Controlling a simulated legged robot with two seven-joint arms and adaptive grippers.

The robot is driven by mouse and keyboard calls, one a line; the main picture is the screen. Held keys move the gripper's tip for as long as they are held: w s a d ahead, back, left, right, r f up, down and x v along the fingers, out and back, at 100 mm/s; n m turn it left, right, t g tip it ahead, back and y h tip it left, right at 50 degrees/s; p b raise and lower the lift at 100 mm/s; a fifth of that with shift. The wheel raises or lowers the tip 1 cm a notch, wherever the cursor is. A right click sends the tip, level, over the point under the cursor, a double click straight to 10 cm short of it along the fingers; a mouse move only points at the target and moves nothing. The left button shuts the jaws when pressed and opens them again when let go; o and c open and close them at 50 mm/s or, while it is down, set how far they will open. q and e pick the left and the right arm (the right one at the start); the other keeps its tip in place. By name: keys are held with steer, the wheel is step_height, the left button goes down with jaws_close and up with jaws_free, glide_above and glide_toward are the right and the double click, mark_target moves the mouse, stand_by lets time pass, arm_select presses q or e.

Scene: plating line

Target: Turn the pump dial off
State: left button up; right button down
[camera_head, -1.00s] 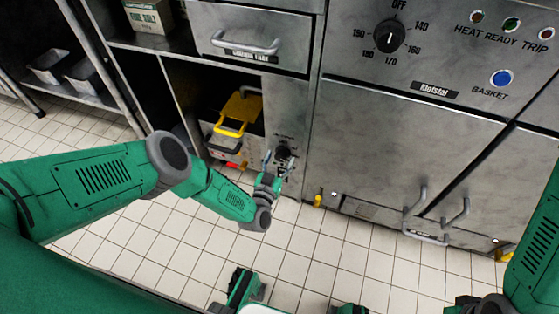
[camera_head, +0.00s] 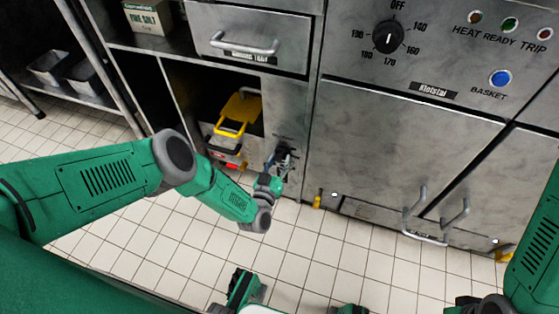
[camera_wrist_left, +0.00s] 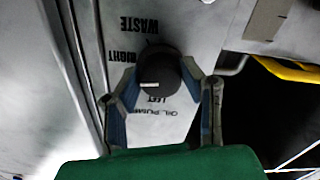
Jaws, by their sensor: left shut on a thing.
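The pump dial (camera_wrist_left: 160,72) is a dark round knob with a white mark toward its left side in the left wrist view. It sits on a grey metal panel lettered WASTE, RIGHT, LEFT and OIL PUMP, seen upside down. My left gripper (camera_wrist_left: 160,88) has one finger on each side of the dial and is shut on it. In the head view the left gripper (camera_head: 279,163) reaches the panel low in the cabinet and mostly hides the dial. My right arm shows at the right edge, but its gripper is out of view.
A yellow handle (camera_head: 238,112) stands in the open bay left of the dial panel. A drawer (camera_head: 247,38) with a bar handle is above. A larger temperature dial (camera_head: 388,37) and the BASKET button (camera_head: 500,78) are on the fryer. Tiled floor (camera_head: 330,260) is clear.

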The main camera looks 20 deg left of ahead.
arm_select(q)
steer(key=n, duration=0.5)
steer(key=shift+n, duration=0.4)
steer(key=shift+s+f, duration=0.1)
stand_by(0.3)
steer(key=o, duration=1.1)
steer(key=shift+o, duration=0.2)
steer(key=s, duration=1.2)
steer(key=shift+a, duration=0.25)
steer(key=shift+w+d, duration=0.1)
